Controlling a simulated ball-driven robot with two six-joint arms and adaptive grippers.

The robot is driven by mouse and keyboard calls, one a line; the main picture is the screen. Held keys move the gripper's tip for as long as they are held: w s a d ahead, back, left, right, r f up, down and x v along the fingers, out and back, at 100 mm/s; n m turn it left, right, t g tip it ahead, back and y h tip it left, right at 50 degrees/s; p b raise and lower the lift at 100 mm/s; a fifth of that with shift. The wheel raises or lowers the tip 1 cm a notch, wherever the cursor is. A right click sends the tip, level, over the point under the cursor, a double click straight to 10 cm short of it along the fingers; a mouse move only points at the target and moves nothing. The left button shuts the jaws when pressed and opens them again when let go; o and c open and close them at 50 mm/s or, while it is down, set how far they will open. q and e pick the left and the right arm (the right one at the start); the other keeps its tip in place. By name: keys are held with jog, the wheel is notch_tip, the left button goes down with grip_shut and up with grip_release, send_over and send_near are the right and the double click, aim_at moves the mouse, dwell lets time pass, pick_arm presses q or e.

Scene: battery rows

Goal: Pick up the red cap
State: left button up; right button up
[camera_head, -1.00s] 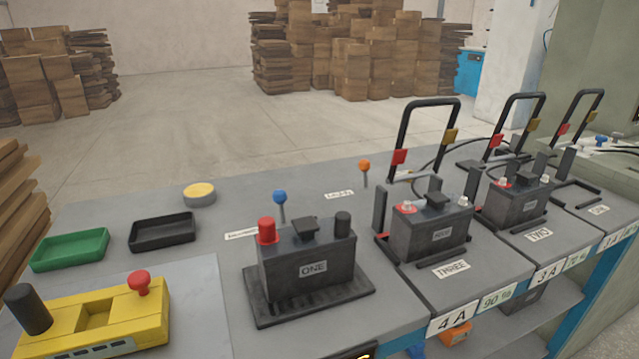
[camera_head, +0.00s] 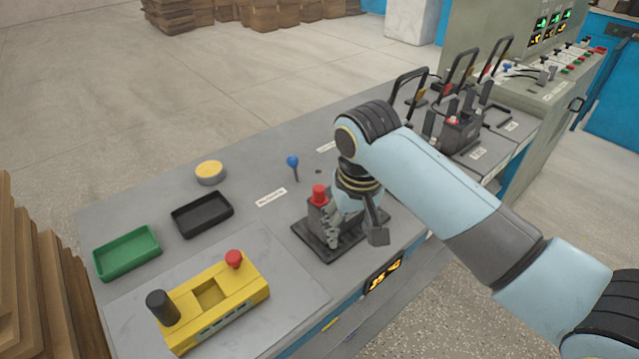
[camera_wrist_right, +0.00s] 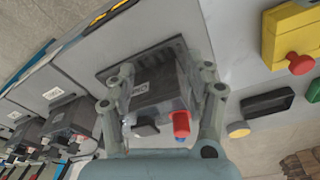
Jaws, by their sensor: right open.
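The red cap (camera_head: 319,194) sits on the left terminal of the dark battery labelled ONE (camera_head: 322,222) in the head view. In the right wrist view the red cap (camera_wrist_right: 181,122) shows between the fingers, nearer the right finger in the picture. My right gripper (camera_head: 355,233) is over the battery, open, with its fingers on either side of the battery body (camera_wrist_right: 160,90) in the wrist view. I cannot tell whether they touch it. The arm hides much of the battery and its black cap. My left gripper is not in view.
A blue-knobbed lever (camera_head: 293,162) stands behind the battery. A yellow box (camera_head: 215,300) with a red knob, a black tray (camera_head: 203,214), a green tray (camera_head: 126,252) and a yellow button (camera_head: 209,172) lie to the left. More batteries (camera_head: 459,132) stand to the right.

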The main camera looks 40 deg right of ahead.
aim_at(319, 188)
jog(key=w+r+m, duration=0.1)
jog(key=w+r, duration=0.2)
jog(key=w+r+m+p, duration=0.1)
jog(key=w+r, duration=0.2)
jog(key=r, duration=0.1)
jog(key=w+r+m+g+p, duration=0.1)
jog(key=w+r, duration=0.2)
jog(key=w, duration=0.1)
jog(key=shift+d+r+m+y, duration=0.3)
jog(key=shift+d+r, duration=0.05)
jog(key=shift+r, duration=0.05)
jog(key=shift+w, duration=0.2)
notch_tip(319, 188, down, 4)
jog(key=shift+r, duration=0.1)
jog(key=shift+f+p, duration=0.3)
jog(key=shift+f, duration=2.85)
jog(key=c, duration=0.8)
